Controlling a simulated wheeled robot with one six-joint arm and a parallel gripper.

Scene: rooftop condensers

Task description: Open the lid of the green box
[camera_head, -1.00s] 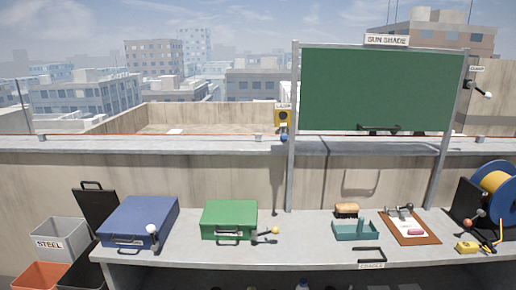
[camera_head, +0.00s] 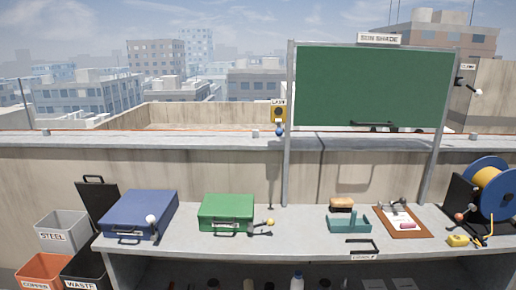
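The green box (camera_head: 226,208) stands on the grey bench, left of the middle in the head view. Its lid is shut. A dark handle (camera_head: 225,229) is on its front face. A dark lever with a yellow knob (camera_head: 269,222) lies at its right front corner. My gripper is not in view.
A blue case (camera_head: 140,209) with a white-knobbed lever stands left of the green box. A teal tray (camera_head: 349,222), a clipboard (camera_head: 402,233) and a cable reel (camera_head: 490,190) are to the right. Bins (camera_head: 62,230) stand at left.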

